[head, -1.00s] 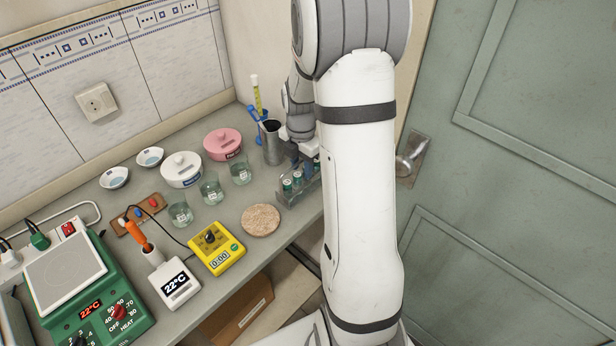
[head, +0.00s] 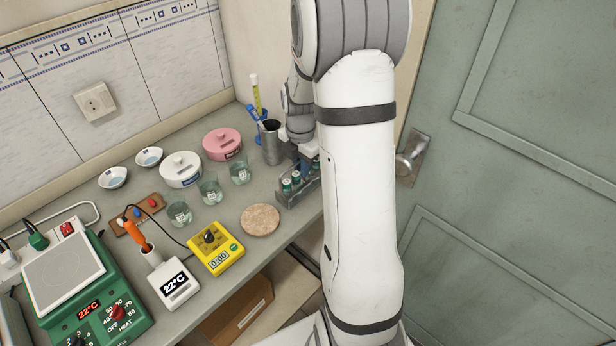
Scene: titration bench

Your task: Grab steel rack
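The steel rack (head: 293,197) stands on the bench near its right end, with small green-capped vials in it. Its right part is hidden behind my arm. My gripper (head: 305,172) is down at the rack, among the vial tops. Its fingers are small and mostly hidden by the arm and the vials, so I cannot tell whether they are open or shut, or whether they touch the rack.
A steel cup (head: 271,143) with tools stands just behind the rack. Glass beakers (head: 239,172), a pink lidded pot (head: 222,144) and a cork mat (head: 260,220) lie to the left. A green door (head: 510,190) is close on the right.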

